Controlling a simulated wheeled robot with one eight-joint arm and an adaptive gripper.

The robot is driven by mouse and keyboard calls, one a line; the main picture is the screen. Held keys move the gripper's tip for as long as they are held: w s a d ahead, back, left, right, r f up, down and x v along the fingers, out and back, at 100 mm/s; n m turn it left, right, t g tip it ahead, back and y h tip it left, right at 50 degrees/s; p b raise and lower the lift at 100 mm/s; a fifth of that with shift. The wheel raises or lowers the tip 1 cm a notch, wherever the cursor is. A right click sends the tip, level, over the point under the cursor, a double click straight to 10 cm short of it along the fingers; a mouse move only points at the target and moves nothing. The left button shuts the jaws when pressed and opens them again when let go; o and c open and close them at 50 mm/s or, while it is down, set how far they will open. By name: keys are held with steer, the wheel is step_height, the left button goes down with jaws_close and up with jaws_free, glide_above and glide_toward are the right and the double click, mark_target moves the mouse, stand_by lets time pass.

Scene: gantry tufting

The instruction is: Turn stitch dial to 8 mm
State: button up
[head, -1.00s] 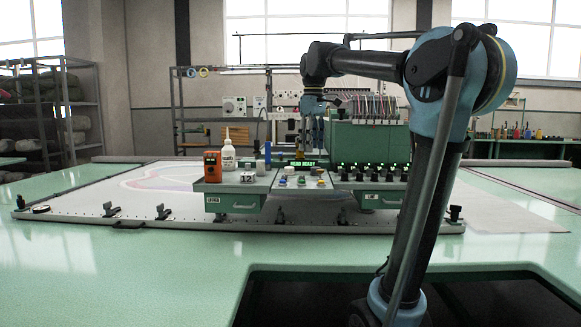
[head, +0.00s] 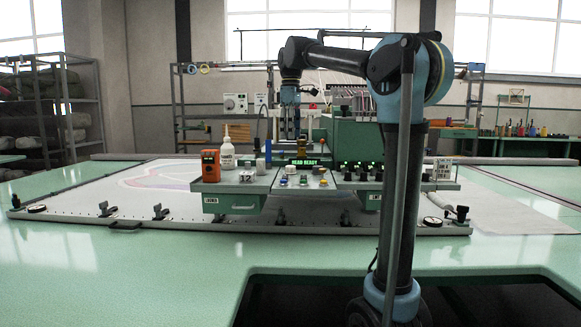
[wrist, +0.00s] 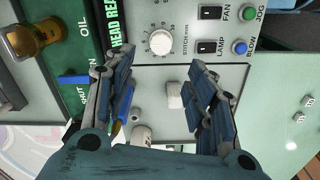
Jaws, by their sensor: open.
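The stitch dial (wrist: 160,42) is a white round knob with a printed scale on a pale panel, labelled STITCH mm, in the wrist view. I cannot read its pointer setting. My gripper (wrist: 160,62) is open, its two blue-grey fingers spread on either side of the space just below the dial in the picture. Nothing is between the fingertips, and the dial is not gripped. In the head view my gripper (head: 290,118) hangs down above the control console. The dial is too small to make out there.
The HEAD READY display (wrist: 119,30), a blue lever (wrist: 73,80) and an oil cup (wrist: 35,40) lie left of the dial. FAN and LAMP switches (wrist: 210,47) and a blue BLOW button (wrist: 240,47) lie right.

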mark_target(291, 166)
step_height(291, 166, down, 12)
steer(key=shift+f, duration=0.1)
stand_by(0.4)
steer(key=c, duration=1.1)
